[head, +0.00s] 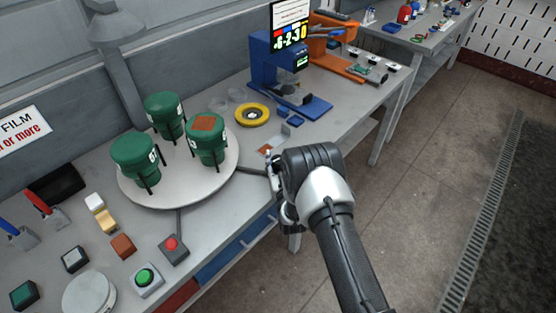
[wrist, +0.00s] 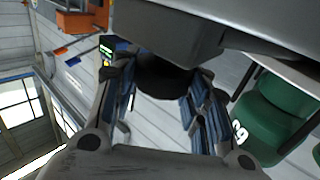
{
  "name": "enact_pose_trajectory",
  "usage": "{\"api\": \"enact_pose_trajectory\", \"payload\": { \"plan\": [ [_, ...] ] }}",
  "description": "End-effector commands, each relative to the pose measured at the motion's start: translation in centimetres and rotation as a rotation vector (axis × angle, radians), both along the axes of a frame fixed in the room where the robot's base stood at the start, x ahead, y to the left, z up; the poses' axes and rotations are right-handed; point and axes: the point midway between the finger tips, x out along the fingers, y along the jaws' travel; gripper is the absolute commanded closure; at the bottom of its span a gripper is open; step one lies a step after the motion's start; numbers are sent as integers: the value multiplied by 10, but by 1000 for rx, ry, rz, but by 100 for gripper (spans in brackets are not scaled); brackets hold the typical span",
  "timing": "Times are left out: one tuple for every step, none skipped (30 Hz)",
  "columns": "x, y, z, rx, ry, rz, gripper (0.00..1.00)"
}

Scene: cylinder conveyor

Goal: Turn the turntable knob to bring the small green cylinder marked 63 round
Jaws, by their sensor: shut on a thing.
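The white round turntable (head: 190,196) carries three green cylinders: one at the back (head: 164,110), one at the left (head: 134,165) and one at the right with a brown patch on top (head: 207,150). Their labels are too small to read in the head view. In the wrist view a green cylinder (wrist: 270,112) at the right bears a tilted white marking that looks like 63. My gripper (head: 271,182) is at the turntable's right edge, shut on the dark knob (wrist: 165,82), which shows between the fingers in the wrist view. In the head view my gripper mostly hides the knob.
A yellow ring (head: 252,115) and a blue device (head: 275,70) stand behind my gripper. Red (head: 172,246) and green (head: 145,278) push buttons and small blocks lie at the front left. The table's front edge runs beneath my arm; open floor lies right.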

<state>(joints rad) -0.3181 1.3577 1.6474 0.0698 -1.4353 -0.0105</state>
Motion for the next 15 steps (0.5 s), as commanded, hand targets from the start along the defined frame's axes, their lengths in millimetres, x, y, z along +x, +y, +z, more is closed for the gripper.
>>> {"api": "enact_pose_trajectory", "payload": {
  "plan": [
    [0, 0, 0, 0, -1, -7, 82],
    [0, 2, 0, 1, -2, -14, 82],
    [0, 2, 0, 1, -2, -21, 82],
    [0, 0, 0, 0, 0, -22, 82],
    [0, 0, 0, 0, -1, -30, 82],
    [0, 1, 0, 0, -1, -37, 82],
    [0, 2, 0, 1, -2, -45, 82],
    [0, 0, 0, 0, -1, -46, 82],
    [0, 0, 0, 0, -1, -53, 82],
    [0, 0, 0, 0, -1, -60, 82],
    [0, 1, 0, 2, -2, -69, 82],
    [0, 1, 0, 1, -2, -76, 82],
    [0, 2, 0, 1, -3, -83, 83],
    [0, 0, 0, 1, -2, -84, 82],
    [0, 0, 0, 1, -2, -91, 83]
  ]
}}
